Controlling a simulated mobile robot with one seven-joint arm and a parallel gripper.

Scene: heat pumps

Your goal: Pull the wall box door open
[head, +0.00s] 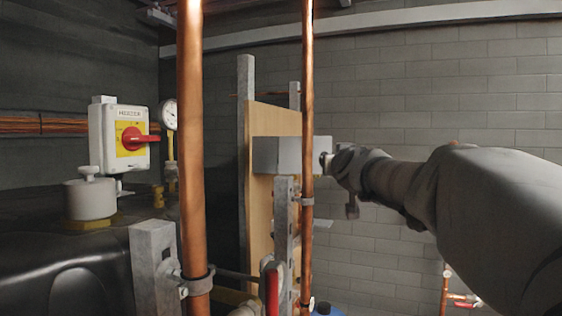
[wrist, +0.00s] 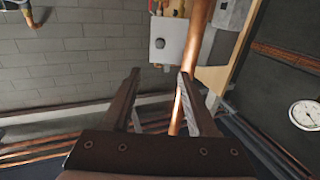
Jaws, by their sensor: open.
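The wall box (head: 278,155) is a plain grey box on a wooden board, partly behind a copper pipe in the head view. In the wrist view a pale grey box face with a dark round knob (wrist: 160,43) shows beyond the fingertips. I cannot tell whether its door is fully shut. My gripper (wrist: 159,78) is open, with nothing between its fingers; the knob lies ahead of the gap, apart from the fingers. In the head view my arm reaches in from the right and my gripper (head: 338,168) is close to the box's right side; its fingertips are unclear there.
A thick copper pipe (head: 192,150) and a thinner copper pipe (head: 307,90) stand upright in front. A copper pipe (wrist: 190,60) passes close by the right finger in the wrist view. A red-and-yellow switch box (head: 120,138) and gauge stand left. The brick wall is behind.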

